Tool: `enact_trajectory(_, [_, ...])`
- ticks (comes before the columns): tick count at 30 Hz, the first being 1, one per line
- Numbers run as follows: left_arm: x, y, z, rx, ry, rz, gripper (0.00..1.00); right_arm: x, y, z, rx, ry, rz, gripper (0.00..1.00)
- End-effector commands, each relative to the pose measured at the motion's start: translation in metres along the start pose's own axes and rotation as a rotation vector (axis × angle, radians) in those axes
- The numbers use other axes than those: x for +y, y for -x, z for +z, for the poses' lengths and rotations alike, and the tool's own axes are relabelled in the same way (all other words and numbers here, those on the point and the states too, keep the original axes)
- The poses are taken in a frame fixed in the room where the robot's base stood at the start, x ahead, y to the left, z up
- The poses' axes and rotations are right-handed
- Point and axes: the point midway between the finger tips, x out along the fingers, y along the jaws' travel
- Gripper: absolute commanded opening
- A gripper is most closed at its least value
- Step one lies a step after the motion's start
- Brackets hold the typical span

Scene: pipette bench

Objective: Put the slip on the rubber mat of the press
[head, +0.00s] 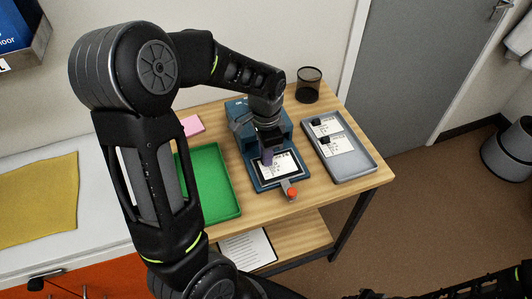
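A white slip (283,168) with dark print lies over the dark rubber mat (298,174) of the blue press (245,120). It looks flat, but I cannot tell whether it touches the mat all over. My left gripper (267,157) reaches down from above at the slip's left part, with a purplish piece at its tip. The gripper hides the slip's upper left corner, and its finger gap is too small to make out. The press has a red-knobbed lever (292,193) at its front. My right gripper is out of view.
A grey tray (353,172) to the right holds two more slips with black pieces on them. A green tray (213,183) stands left of the press. A black mesh cup (309,86) and a pink pad (192,125) stand behind. Bare wood (318,188) shows between press and grey tray.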

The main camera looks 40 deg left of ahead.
Motion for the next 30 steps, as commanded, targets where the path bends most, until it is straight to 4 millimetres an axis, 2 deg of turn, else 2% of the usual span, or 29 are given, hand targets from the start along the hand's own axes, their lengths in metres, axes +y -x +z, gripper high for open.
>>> enact_trajectory(1, [0.000,0.000,0.000,0.000,0.000,0.000,0.17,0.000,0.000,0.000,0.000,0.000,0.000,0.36])
enact_trajectory(8, [0.000,0.000,0.000,0.000,0.000,0.000,0.35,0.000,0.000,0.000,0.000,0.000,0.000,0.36])
enact_trajectory(19, [0.000,0.006,0.000,0.001,0.000,-0.001,0.35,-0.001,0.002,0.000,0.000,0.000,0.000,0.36])
enact_trajectory(23, [-0.001,0.021,-0.001,0.003,0.000,-0.002,0.35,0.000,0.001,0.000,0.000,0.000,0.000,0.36])
enact_trajectory(30, [-0.001,0.069,-0.001,0.005,0.000,-0.004,0.35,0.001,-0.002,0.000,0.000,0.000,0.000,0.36])
